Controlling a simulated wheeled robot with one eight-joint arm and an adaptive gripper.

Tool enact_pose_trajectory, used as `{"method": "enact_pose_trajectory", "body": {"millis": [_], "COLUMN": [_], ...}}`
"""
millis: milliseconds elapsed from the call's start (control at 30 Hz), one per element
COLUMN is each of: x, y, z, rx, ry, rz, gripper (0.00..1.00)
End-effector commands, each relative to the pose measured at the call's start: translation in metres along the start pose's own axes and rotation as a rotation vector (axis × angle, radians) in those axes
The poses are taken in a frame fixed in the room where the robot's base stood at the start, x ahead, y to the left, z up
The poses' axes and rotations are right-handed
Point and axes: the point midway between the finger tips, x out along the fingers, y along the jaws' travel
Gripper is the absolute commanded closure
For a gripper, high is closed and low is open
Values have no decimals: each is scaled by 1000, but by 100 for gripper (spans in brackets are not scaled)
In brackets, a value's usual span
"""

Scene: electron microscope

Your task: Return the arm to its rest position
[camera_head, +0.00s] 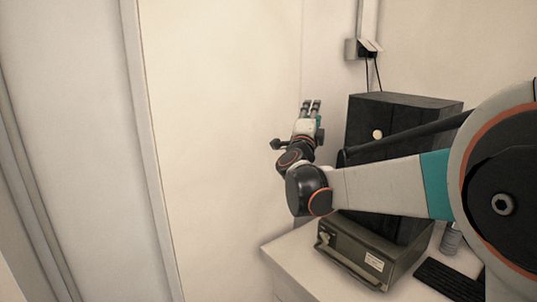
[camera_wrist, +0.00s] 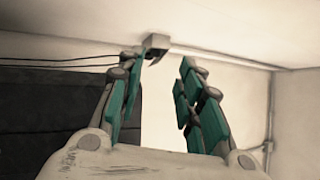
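My arm reaches from the right edge across the middle of the head view, in front of the black cabinet. My gripper (camera_head: 311,104) is at its far end, pointing up beside the cabinet's left side. In the wrist view, the gripper's two teal-padded fingers (camera_wrist: 160,75) stand apart with a clear gap between them. Nothing is held between them. The pale wall and a small grey box on it (camera_wrist: 156,41) show behind the fingers.
A black cabinet (camera_head: 395,108) and a dark box-shaped instrument (camera_head: 365,255) stand on a pale desk (camera_head: 290,262). A wall socket box (camera_head: 351,49) has hanging cables. The left side shows pale panels and free space.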

Motion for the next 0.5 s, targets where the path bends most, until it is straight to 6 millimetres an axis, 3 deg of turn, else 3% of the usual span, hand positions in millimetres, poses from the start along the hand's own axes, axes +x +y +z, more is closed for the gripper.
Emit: {"method": "enact_pose_trajectory", "body": {"millis": [100,233,367,500], "x": [-19,-48,-85,-133], "y": [-29,-44,-46,-36], "z": [-7,-13,-24,-44], "rx": [-153,-331,-517,-719], "ry": [-128,-267,-399,-533], "rz": [10,36,78,143], "gripper": [67,67,67,67]}}
